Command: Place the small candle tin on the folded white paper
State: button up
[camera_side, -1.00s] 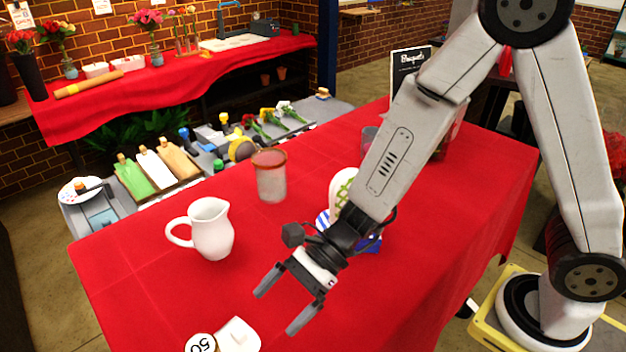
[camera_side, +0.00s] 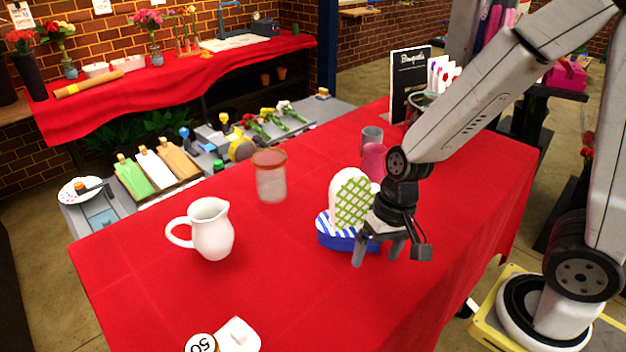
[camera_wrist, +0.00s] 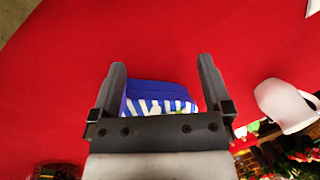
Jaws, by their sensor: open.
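No thing in view is clearly a candle tin. A blue-and-white striped thing (camera_side: 338,238) sits on the red table, partly hidden by my gripper. In the wrist view the blue striped thing (camera_wrist: 158,95) shows between my fingers, and I cannot tell whether they touch it. My gripper (camera_side: 378,252) points down, open, also seen in the wrist view (camera_wrist: 161,66). A flat white piece (camera_side: 238,336), perhaps the folded paper, lies at the table's front beside a round white "50" tag (camera_side: 201,343), cut by the picture's edge.
A white-and-green mitt (camera_side: 352,197) stands right behind the blue thing. A white pitcher (camera_side: 211,229) and a red-rimmed jar (camera_side: 270,177) stand to the left. The front middle is clear.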

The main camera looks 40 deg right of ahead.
jog(key=w+d+r+n+t+h, duration=0.2)
jog(key=d+n, duration=0.2)
jog(key=d, duration=0.2)
jog(key=shift+d+n+h, duration=0.2)
jog(key=shift+n+h, duration=0.1)
